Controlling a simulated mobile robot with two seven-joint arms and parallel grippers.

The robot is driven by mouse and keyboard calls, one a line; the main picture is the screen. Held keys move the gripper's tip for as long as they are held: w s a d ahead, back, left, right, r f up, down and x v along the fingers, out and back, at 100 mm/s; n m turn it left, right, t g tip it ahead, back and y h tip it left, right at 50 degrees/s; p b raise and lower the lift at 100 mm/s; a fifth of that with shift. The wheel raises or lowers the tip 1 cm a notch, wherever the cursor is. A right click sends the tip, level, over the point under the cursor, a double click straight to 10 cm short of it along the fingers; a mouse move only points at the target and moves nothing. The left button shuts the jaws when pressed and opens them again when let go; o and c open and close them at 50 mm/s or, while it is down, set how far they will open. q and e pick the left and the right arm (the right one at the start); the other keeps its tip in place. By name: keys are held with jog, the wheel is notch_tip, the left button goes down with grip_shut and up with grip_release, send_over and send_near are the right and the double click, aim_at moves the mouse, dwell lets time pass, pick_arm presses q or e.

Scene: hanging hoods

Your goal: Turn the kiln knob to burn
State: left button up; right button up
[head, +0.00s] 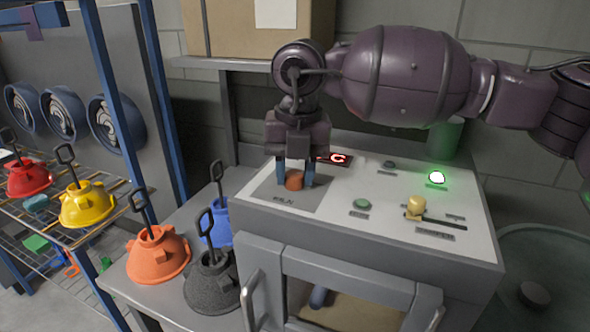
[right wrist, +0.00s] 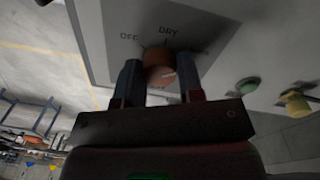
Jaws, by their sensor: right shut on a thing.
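The orange kiln knob (head: 294,181) sits on a grey plate on the sloped white panel of the kiln cabinet. My right gripper (head: 295,178) points down at it, with one blue finger on each side. In the right wrist view the fingers are shut on the knob (right wrist: 158,65), and a pale mark shows on its face. The labels OFF and DRY are readable beside it there; another label at the right is blurred, and one below is partly hidden. I cannot tell exactly which label the mark points to. My left gripper is not in view.
The panel also carries a lit green lamp (head: 437,177), a red display (head: 338,158), a green button (head: 361,204) and a tan slider handle (head: 416,206). Several coloured hoods with handles, including an orange one (head: 157,254), stand at the left. A cardboard box (head: 225,30) is behind.

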aim_at(299, 174)
jog(key=shift+r+m, duration=0.1)
jog(key=shift+m, duration=0.5)
jog(key=o, duration=0.9)
jog(key=r, duration=1)
jog(key=shift+d+r, duration=0.3)
jog(key=shift+r, duration=0.05)
